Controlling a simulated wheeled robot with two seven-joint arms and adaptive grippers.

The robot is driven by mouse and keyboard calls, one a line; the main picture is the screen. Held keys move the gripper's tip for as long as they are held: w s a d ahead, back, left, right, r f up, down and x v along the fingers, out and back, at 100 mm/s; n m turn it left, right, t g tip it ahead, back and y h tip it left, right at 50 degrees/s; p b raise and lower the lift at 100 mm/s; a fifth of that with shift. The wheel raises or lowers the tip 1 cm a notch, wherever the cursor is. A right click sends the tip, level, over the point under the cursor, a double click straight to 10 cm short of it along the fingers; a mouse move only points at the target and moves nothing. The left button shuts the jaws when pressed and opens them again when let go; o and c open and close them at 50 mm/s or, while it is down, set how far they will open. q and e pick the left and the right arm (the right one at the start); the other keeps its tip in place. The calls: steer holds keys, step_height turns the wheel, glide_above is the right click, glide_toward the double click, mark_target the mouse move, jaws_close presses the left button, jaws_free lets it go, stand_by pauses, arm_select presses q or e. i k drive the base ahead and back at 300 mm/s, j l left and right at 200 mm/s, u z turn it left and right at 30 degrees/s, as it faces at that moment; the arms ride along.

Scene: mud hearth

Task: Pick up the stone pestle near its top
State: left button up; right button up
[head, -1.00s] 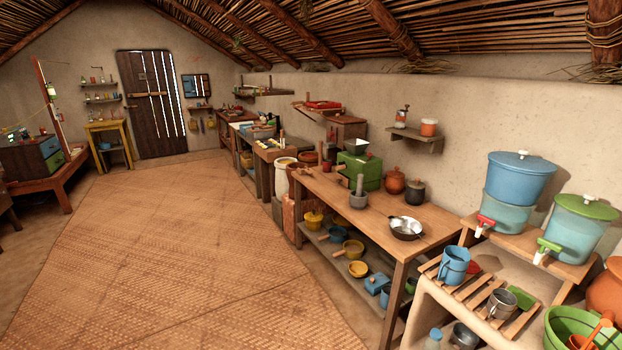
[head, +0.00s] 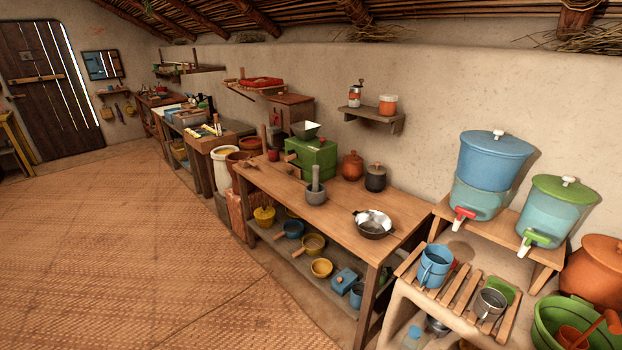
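The grey stone pestle (head: 316,178) stands upright in a grey stone mortar (head: 316,196). Its upper part sticks up clear of the rim, and its lower end is hidden inside the mortar. The mortar sits on the wooden table (head: 345,222), near its front edge. Neither of my grippers shows in the head view.
A green box-shaped mill (head: 312,158) stands behind the mortar, and a metal pan (head: 373,223) lies to its right. Clay pots (head: 352,166) stand at the back. The woven floor mat (head: 150,240) in front is clear.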

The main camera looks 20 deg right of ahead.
mark_target(316, 168)
steer(key=i, duration=1.4)
steer(key=z, duration=0.4)
